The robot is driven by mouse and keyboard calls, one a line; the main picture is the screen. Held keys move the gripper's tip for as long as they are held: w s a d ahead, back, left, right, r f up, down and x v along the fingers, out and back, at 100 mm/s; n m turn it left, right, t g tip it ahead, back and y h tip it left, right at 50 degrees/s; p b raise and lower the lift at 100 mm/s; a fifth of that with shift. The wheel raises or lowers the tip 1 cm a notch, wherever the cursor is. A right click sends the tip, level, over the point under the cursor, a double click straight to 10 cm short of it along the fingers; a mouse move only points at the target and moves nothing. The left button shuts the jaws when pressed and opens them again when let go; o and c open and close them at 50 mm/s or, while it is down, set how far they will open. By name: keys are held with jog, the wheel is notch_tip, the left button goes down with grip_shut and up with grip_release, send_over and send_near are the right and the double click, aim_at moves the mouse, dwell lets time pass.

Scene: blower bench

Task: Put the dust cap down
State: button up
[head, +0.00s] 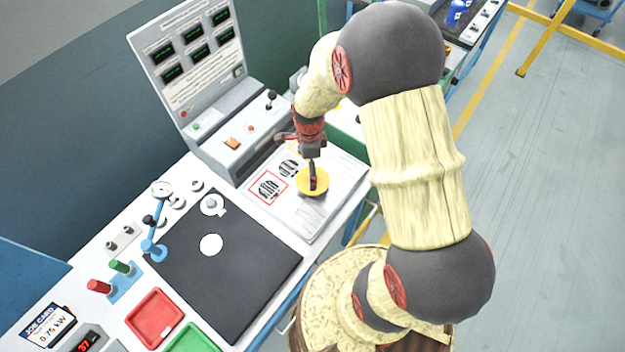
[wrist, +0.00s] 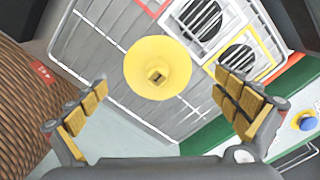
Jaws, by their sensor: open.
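Left of the board lies a black mat (head: 250,265) with white round parts. A blue gauge stand (head: 155,245), a red tray (head: 153,317) and a green tray (head: 192,340) stand nearby. A control console (head: 235,135) rises behind. A red-framed grille (head: 268,188) lies beside the cap.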

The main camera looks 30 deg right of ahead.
jog(key=f, duration=0.2)
jog(key=f+b, duration=0.1)
jog(key=f, duration=0.1)
jog(key=shift+s+d+f, duration=0.1)
jog(key=shift+s, duration=0.25)
jog(key=shift+w+f, duration=0.1)
jog(key=shift+f, duration=0.25)
jog(key=shift+c, duration=0.3)
jog(key=c, duration=1.1)
jog(key=shift+s, duration=0.2)
jog(key=c, duration=0.4)
